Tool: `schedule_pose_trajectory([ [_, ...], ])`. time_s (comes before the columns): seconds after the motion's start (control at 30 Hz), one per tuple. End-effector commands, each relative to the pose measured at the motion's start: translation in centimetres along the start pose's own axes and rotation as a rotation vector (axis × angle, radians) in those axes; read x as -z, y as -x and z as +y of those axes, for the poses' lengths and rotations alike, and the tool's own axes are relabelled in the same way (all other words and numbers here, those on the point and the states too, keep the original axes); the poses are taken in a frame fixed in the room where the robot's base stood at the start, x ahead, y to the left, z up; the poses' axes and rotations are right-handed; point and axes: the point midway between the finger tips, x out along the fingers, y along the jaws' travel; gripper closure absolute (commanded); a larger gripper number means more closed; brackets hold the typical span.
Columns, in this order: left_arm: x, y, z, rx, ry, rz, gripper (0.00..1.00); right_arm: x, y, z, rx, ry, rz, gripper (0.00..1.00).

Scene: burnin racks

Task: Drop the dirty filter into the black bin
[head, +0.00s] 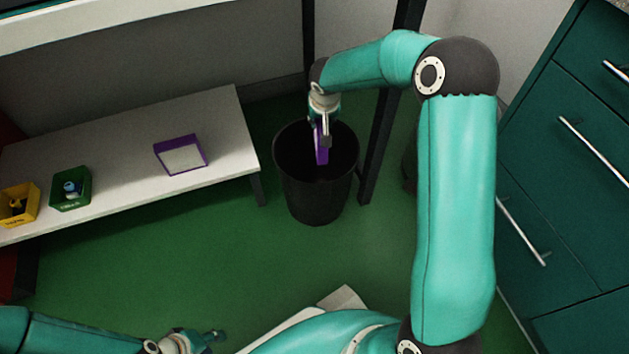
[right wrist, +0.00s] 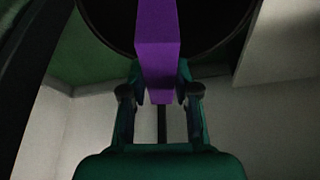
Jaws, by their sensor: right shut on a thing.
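The black bin (head: 313,197) stands on the green floor near the right end of the low bench. My right gripper (head: 322,130) is over the bin's mouth and shut on a purple-framed filter (head: 321,155), seen edge-on. In the right wrist view the purple filter (right wrist: 157,45) sits between the two fingers (right wrist: 160,92), with the dark bin rim (right wrist: 245,15) behind it. A second purple-framed filter with a pale face (head: 181,155) lies on the bench. My left gripper (head: 205,338) is at the bottom left, away from these things; its fingers are too small to judge.
The low bench (head: 225,130) holds a yellow box (head: 19,205) and a green box (head: 71,189) with small items inside. A black post (head: 380,145) stands just right of the bin. Teal drawers (head: 570,190) are at the right. The green floor in front is clear.

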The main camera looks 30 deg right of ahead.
Motion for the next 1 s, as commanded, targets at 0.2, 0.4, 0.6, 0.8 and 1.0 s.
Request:
schedule_pose_trajectory([
  [0.2,0.0,0.0,0.0,0.000,0.000,0.000,0.60,0.0,-0.1,0.0,0.000,-0.001,0.000,1.00],
  [0.4,0.0,0.0,0.0,0.000,0.000,0.000,0.60,0.0,-0.1,0.0,0.000,-0.001,0.000,0.45],
  [0.6,0.0,0.0,0.0,0.000,0.000,0.000,0.60,-0.1,-0.1,0.0,0.000,-0.001,0.000,0.40],
  [0.8,0.0,0.0,0.0,0.000,0.000,0.000,0.60,0.0,0.2,0.0,0.000,-0.001,0.000,0.40],
  [1.0,0.0,0.0,0.0,0.000,0.000,0.000,0.60,0.1,2.5,0.0,0.001,-0.002,0.002,0.40],
])
